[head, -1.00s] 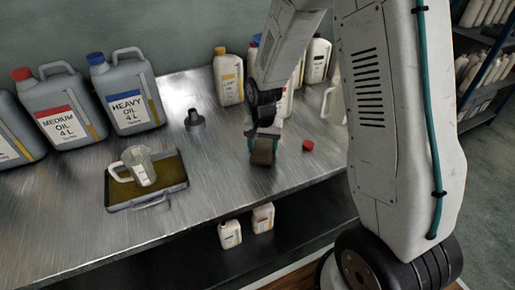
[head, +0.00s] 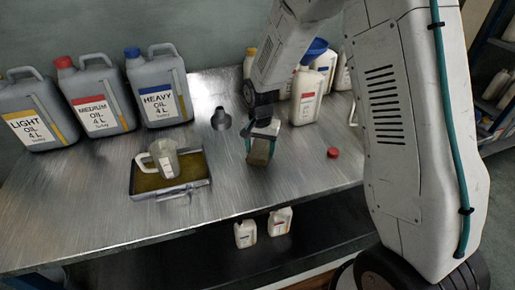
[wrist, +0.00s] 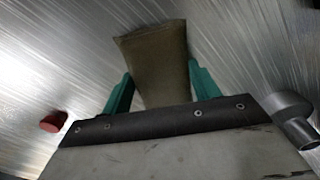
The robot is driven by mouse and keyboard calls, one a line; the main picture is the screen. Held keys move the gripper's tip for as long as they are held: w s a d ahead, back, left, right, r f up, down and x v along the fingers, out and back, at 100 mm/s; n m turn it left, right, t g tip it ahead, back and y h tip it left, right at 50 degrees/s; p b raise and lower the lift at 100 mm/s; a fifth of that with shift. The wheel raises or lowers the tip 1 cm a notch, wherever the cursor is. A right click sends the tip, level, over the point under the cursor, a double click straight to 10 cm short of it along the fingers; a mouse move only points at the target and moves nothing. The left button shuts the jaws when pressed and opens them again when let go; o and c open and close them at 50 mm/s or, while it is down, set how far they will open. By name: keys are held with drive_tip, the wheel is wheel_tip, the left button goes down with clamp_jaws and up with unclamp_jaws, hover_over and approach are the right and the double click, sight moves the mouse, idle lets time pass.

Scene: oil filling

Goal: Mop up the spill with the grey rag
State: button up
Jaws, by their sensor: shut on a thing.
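My gripper (head: 262,140) is over the middle of the metal bench (head: 80,210), pointing down. Its teal fingers are shut on the grey rag (head: 260,152), which looks brownish here. In the wrist view the rag (wrist: 155,62) is held between both fingers and sticks out past them. It is at or just above the bench top; I cannot tell if it touches. I cannot make out a spill on the bare bench in either view; it may be hidden by the rag or arm.
A tray (head: 134,183) of dark oil with a clear jug (head: 166,160) stands left. A dark funnel (head: 221,120) is left of my gripper, a red cap (head: 333,152) right. Large oil cans (head: 158,88) stand behind left, white bottles (head: 306,97) behind right. The front-middle bench is clear.

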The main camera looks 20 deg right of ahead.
sight(282, 149)
drive_tip(key=d, duration=0.8)
drive_tip(key=shift+s+a, duration=0.35)
drive_tip(key=shift+a, duration=0.5)
drive_tip(key=shift+s+a, duration=0.3)
drive_tip(key=shift+a, duration=0.6)
drive_tip(key=shift+s+a, duration=0.35)
drive_tip(key=shift+a, duration=0.5)
drive_tip(key=shift+r, duration=0.15)
wheel_tip(282, 149, up, 7)
drive_tip(key=shift+d, duration=0.1)
